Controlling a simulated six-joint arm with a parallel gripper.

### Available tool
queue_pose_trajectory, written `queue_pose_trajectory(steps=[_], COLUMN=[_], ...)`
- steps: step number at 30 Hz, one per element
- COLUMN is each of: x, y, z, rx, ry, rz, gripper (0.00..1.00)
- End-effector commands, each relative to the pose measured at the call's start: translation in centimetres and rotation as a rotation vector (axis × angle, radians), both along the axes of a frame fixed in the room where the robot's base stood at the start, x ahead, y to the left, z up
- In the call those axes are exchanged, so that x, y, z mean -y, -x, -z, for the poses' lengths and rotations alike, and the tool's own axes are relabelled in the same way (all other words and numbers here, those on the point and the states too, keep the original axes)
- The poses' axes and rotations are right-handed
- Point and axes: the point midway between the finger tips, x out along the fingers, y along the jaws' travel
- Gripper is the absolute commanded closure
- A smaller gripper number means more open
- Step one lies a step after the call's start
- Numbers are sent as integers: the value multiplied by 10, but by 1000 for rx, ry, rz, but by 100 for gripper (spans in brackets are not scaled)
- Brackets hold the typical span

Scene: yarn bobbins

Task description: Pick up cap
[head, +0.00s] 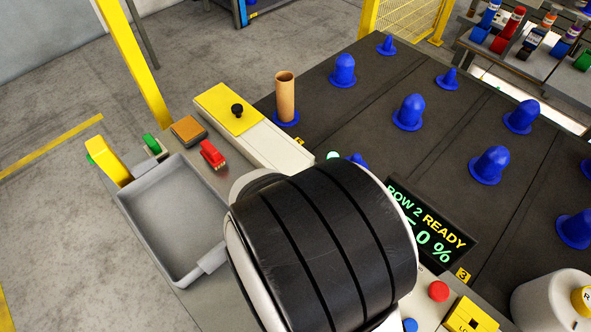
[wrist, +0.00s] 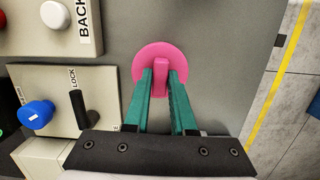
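The cap (wrist: 160,53) is a pink disc with an upright tab, seen in the wrist view over a grey surface. My gripper (wrist: 163,73) has its two green fingers on either side of the tab, very close to it. I cannot tell whether the fingers press on the tab or leave a thin gap. I also cannot tell whether the disc rests on the surface. In the head view the cap and fingers do not show; my black and white arm link covers the lower middle.
The wrist view shows a white button (wrist: 55,15), a blue knob (wrist: 36,114) and a black lever (wrist: 86,108) left of my gripper. The head view shows a grey tray (head: 178,215), a red clip-like object (head: 212,154), a brown tube (head: 285,97) on a peg and several blue pegs.

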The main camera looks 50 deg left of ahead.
Motion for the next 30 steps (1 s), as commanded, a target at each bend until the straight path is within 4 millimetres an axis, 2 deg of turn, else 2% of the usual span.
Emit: queue_pose_trajectory(steps=[1,3,17,20,24,30], x=[0,0,0,-1,-1,33], y=[0,0,0,0,0,-31], z=[0,0,-4,-15,-41,-68], rx=[0,0,0,0,1,1], ry=[0,0,0,-2,-4,-2], rz=[0,0,1,0,0,7], gripper=[88,100,100,100,100,100])
